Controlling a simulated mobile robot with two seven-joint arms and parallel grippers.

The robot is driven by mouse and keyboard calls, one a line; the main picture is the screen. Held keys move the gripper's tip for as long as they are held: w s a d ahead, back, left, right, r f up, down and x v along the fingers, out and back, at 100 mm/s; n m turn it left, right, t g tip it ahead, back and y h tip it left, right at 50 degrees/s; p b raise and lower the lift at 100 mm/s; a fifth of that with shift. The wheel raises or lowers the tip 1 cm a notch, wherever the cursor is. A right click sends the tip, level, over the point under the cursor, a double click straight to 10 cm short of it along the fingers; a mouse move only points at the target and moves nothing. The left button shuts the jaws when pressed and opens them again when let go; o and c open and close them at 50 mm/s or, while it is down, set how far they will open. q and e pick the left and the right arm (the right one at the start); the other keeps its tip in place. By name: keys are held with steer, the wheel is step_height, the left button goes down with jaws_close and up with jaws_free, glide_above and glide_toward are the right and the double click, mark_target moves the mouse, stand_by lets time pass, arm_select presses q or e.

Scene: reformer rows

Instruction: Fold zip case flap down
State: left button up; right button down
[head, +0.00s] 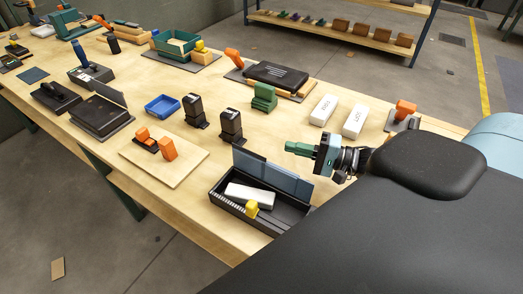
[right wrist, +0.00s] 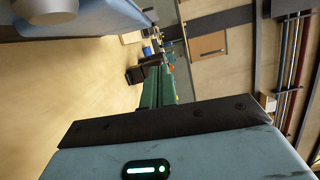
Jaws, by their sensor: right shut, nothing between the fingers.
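A black open case (head: 235,207) sits near the front edge of the bench in the head view. Its grey-blue flap (head: 272,172) stands up along the back side. A white block (head: 248,195) and a yellow piece (head: 251,209) lie inside. My right gripper (head: 290,147) is above and behind the flap's right half, with its green fingers shut and empty. The fingers (right wrist: 160,88) also show in the right wrist view, end-on and together. I cannot tell whether they touch the flap; they look apart from it. My left gripper is not in view.
Two black upright pieces (head: 231,127) and a green block (head: 264,97) stand behind the case. White blocks (head: 324,110) lie further right. A wooden board (head: 187,165) with orange parts is to the left. Bare bench lies between these.

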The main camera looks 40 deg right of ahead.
mark_target(270, 173)
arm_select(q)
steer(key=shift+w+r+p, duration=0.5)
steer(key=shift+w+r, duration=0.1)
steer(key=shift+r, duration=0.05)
arm_select(e)
steer(key=w+a, duration=0.3)
steer(key=a, duration=0.4)
steer(key=shift+w+a+r, duration=0.15)
steer(key=shift+w+a, duration=0.2)
steer(key=shift+w, duration=0.05)
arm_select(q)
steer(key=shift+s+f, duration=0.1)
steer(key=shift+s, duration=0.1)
